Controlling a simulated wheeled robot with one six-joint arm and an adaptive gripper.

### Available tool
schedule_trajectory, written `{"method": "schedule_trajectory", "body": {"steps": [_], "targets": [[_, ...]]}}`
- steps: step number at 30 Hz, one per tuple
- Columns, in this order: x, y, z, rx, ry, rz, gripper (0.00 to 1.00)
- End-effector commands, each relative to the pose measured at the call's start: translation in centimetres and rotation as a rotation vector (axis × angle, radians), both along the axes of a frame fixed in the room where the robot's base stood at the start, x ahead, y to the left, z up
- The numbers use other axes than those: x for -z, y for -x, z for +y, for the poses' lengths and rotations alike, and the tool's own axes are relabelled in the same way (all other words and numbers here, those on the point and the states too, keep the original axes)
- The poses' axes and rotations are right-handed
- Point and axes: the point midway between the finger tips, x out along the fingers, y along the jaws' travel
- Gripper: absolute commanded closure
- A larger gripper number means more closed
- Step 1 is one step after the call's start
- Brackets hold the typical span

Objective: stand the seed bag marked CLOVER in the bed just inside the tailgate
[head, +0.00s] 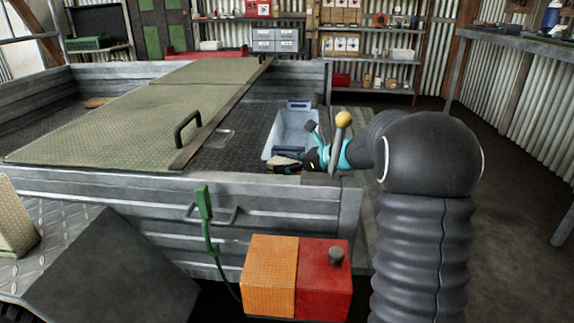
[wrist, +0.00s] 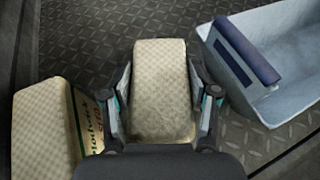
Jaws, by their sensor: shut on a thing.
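My gripper (wrist: 160,97) is shut on a pale beige checked bag (wrist: 160,70), one finger on each side. No lettering shows on this bag's visible face, so I cannot read its mark. In the head view my gripper (head: 312,156) is low at the right end of the cargo bed, just behind the near side wall (head: 270,200). A beige patch (head: 284,164) shows beside it; I cannot tell which bag it is.
A pale blue tub (head: 290,128) with dark blue handles stands in the bed; it is right of the held bag in the wrist view (wrist: 255,85). A greenish cover with a black handle (head: 187,130) fills the bed's left. An orange and red box (head: 297,277) is in front.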

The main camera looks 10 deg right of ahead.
Motion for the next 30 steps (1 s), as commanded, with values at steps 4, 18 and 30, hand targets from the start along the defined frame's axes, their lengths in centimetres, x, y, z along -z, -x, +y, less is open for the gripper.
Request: {"method": "schedule_trajectory", "body": {"steps": [4,18,30], "targets": [[0.1,0.0,0.0,0.000,-0.001,-0.002,1.00],[0.2,0.0,0.0,0.000,0.000,0.000,0.15],[-2.2,3.1,-3.7,0.004,0.000,-0.001,0.15]]}}
